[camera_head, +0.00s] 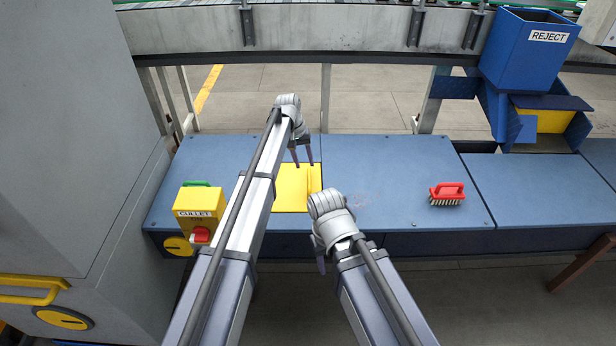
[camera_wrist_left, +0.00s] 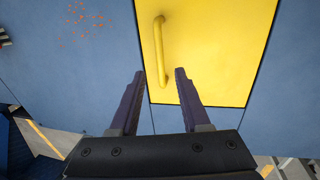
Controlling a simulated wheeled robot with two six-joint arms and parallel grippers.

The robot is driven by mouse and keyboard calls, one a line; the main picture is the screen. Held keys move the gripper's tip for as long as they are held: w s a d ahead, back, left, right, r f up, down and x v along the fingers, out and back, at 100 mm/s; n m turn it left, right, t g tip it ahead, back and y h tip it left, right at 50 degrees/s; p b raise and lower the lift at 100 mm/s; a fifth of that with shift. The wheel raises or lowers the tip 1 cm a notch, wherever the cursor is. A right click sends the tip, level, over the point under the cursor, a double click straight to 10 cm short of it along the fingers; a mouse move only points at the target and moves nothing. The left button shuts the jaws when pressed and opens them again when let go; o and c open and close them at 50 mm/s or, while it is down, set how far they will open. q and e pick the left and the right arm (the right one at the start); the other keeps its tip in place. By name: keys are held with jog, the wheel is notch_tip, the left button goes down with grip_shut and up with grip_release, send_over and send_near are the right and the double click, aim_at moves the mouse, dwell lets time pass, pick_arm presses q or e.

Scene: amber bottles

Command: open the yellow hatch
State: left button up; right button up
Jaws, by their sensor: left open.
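The yellow hatch (camera_head: 288,195) is a flat square panel lying level with the blue bench top. It looks closed. Its yellow bar handle (camera_head: 310,182) stands near the panel's right side. My left gripper (camera_head: 303,164) is open and empty, over the far edge of the hatch. In the left wrist view the hatch (camera_wrist_left: 225,50) fills the upper right, and the handle (camera_wrist_left: 159,48) shows between and beyond the two open fingers (camera_wrist_left: 159,74). I cannot tell how high the fingers are above it. My right gripper (camera_head: 320,262) hangs before the bench's front edge, its jaws mostly hidden by its wrist.
A yellow CULLET box (camera_head: 198,202) with a red knob stands left on the blue bench (camera_head: 390,165). A red brush (camera_head: 447,194) lies on the right. A blue REJECT bin (camera_head: 525,60) is at the back right. A grey cabinet (camera_head: 70,120) blocks the far left.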

aim_at(309, 179)
pick_arm(q)
jog(key=f+b, duration=0.2)
jog(key=d+f+b, duration=0.1)
jog(key=f+b, duration=0.3)
jog(key=f, duration=0.1)
jog(key=shift+d+b, duration=0.15)
jog(key=shift+b, duration=0.15)
grip_shut()
dwell(1.2)
